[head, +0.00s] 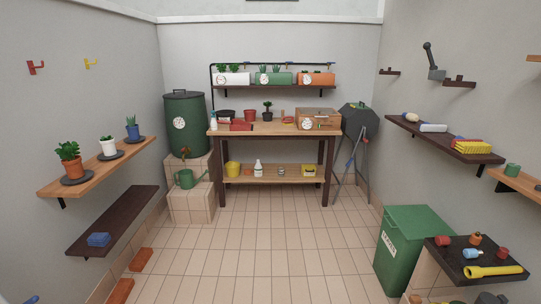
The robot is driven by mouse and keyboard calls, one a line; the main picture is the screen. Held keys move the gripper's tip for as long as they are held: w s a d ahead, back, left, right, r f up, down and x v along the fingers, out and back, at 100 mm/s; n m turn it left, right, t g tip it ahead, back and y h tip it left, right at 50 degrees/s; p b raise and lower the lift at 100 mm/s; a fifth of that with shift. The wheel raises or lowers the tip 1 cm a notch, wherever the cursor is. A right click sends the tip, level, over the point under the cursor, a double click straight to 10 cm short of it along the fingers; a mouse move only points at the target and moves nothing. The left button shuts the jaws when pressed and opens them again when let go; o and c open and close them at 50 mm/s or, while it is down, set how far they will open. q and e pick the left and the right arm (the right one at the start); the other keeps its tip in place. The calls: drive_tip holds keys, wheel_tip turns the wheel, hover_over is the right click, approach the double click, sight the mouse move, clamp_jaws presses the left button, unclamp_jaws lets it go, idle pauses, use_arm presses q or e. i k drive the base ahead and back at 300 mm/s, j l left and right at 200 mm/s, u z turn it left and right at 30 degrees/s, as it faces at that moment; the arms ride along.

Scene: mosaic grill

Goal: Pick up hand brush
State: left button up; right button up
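No item is plain enough to name as the hand brush with certainty. On the dark upper right shelf (400,124) lie a small beige rounded item (411,118), a pale grey-white block (433,128) and a yellow ridged item with some red (471,147); any of these could be a brush, but they are too small to tell. A blue block-like item (98,239) lies on the dark lower left shelf (125,215). Neither of my grippers is in view.
A wooden workbench (270,129) stands at the back wall. A green bin (405,250) and a dark low shelf (470,262) with a yellow tool (495,271) are at the right. Plant pots stand on the left wooden shelf (60,187). The middle tiled floor (280,245) is clear.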

sight(286, 123)
drive_tip(key=i, duration=2.8)
drive_tip(key=j+u, duration=0.05)
drive_tip(key=j, duration=0.05)
